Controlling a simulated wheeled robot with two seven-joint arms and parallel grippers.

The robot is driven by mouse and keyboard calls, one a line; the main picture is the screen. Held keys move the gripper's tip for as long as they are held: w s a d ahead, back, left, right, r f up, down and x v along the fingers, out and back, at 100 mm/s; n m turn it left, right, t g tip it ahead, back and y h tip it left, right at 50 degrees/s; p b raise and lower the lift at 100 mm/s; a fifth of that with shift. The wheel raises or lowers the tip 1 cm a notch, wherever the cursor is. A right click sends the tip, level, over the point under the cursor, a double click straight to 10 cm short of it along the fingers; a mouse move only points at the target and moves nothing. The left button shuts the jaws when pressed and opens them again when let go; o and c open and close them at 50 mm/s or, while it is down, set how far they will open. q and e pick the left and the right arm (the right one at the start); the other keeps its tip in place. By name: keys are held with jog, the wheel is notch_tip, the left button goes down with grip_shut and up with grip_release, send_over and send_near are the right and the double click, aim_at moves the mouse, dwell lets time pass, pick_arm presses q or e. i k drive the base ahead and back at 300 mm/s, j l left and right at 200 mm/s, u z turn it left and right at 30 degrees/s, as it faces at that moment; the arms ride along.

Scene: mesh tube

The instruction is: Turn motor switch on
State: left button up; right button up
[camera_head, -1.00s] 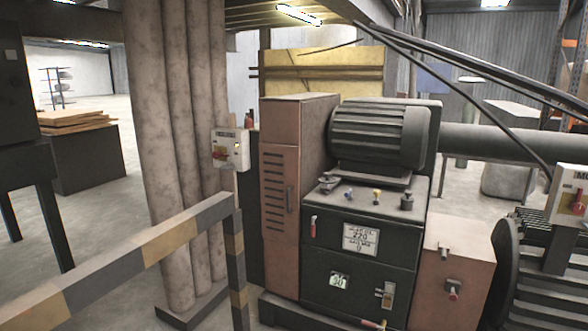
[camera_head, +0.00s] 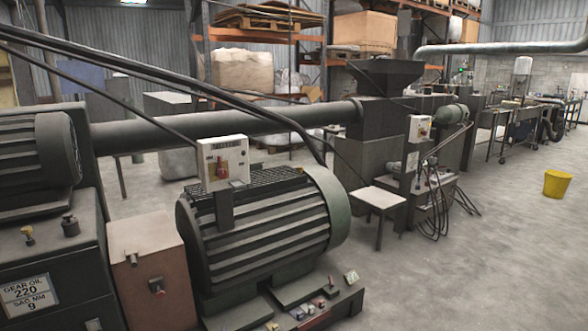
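A white switch box (camera_head: 223,163) stands on a dark post in front of the large ribbed motor (camera_head: 265,225), left of the picture's middle. The label above the switch cannot be read. A second white box with a red switch (camera_head: 420,128) is farther back on the machine line. Neither of my grippers is in view.
The gearbox (camera_head: 50,255) labelled "GEAR OIL 220" and a reddish box (camera_head: 150,270) stand at left. A small white-topped table (camera_head: 376,197) and a yellow bucket (camera_head: 557,184) are at right. Black cables cross above the motor. The floor at front right is open.

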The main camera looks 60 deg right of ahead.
aim_at(222, 173)
jog(key=z, duration=1.55)
jog(key=i+l+u, duration=0.2)
jog(key=i+l, duration=0.45)
jog(key=l, duration=0.15)
